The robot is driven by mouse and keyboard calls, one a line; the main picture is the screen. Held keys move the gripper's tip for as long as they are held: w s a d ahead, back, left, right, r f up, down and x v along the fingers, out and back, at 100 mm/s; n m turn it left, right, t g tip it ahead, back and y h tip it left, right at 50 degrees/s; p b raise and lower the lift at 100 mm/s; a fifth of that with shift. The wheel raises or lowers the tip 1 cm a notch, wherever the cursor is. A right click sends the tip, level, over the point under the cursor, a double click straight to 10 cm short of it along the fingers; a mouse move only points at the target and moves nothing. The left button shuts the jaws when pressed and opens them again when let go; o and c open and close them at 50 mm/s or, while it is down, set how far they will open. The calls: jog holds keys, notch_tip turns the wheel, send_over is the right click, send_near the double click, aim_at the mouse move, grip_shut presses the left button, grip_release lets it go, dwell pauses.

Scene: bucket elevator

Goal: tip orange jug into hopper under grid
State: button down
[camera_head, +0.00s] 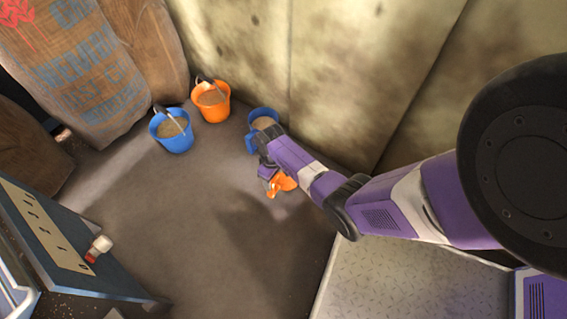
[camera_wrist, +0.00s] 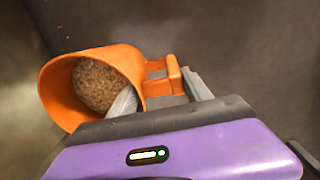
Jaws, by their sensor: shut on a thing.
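My gripper (camera_wrist: 190,88) is shut on the jug's handle, on the jug's right side. The jug looks tilted in this view. In the head view the orange jug (camera_head: 283,183) shows only partly, behind my gripper (camera_head: 268,170), low over the floor near the wall. I cannot tell whether it touches the floor. No hopper or grid can be made out for certain.
A blue bucket (camera_head: 159,139) and an orange bucket (camera_head: 222,109), both with grain, stand by the sacks (camera_head: 85,75). Another blue bucket (camera_head: 251,143) is partly behind my arm. The middle floor is clear.

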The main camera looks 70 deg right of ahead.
jog(key=shift+w+a+p, duration=0.15)
jog(key=shift+w+a, duration=0.05)
jog(key=shift+a, duration=0.6)
jog(key=shift+w+a+p, duration=0.15)
jog(key=shift+w+a, duration=0.1)
jog(key=shift+a, duration=0.5)
jog(key=shift+w+a+p, duration=0.15)
jog(key=shift+w+a, duration=0.05)
jog(key=shift+a, duration=0.6)
jog(key=shift+r, duration=0.1)
